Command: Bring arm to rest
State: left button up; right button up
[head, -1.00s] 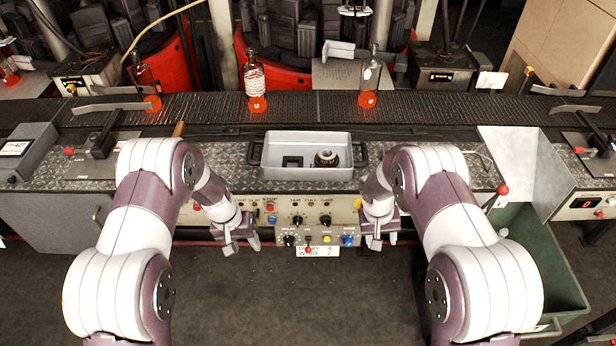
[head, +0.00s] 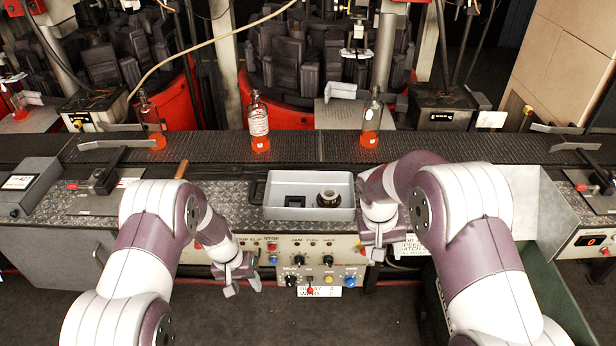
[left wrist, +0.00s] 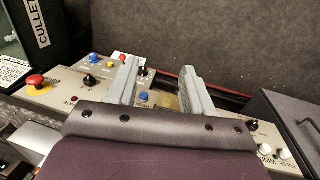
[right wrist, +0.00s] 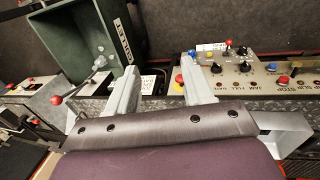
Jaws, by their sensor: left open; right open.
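My left gripper (head: 241,288) hangs in front of the control panel (head: 312,262), left of its knobs, with nothing between its fingers. In the left wrist view its two fingers (left wrist: 158,84) stand apart. My right gripper (head: 377,248) is at the right end of the panel, close to the bench front and partly hidden by its own wrist. In the right wrist view its fingers (right wrist: 157,88) are apart and empty, near a red button on a yellow base (right wrist: 180,80).
A grey tray (head: 285,211) on the bench holds a dark ring and a small black block. Orange-glowing bottles (head: 260,122) stand on the conveyor (head: 300,148) behind. A green cullet bin (right wrist: 85,40) is beside the right arm. Dark floor (head: 330,325) in front is clear.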

pick_arm(q)
jog(key=s+a+r+y, duration=0.1)
jog(key=s+a+r, duration=0.1)
jog(key=s+r, duration=0.7)
jog(key=s+a+r+t+y, duration=0.1)
jog(key=s+a+r, duration=0.1)
jog(key=s+r, duration=0.6)
jog(key=shift+s+a+r, duration=0.25)
jog(key=shift+s+r, duration=0.15)
jog(key=shift+r, duration=0.55)
pick_arm(e)
jog(key=s+r+y, duration=0.1)
jog(key=s+r, duration=0.1)
jog(key=s, duration=0.6)
jog(key=s+r+t+y, duration=0.1)
jog(key=s+r, duration=0.2)
jog(key=s, duration=0.6)
jog(key=shift+a+r+n, duration=0.25)
jog(key=shift+r+n, duration=0.05)
jog(key=shift+n, duration=0.1)
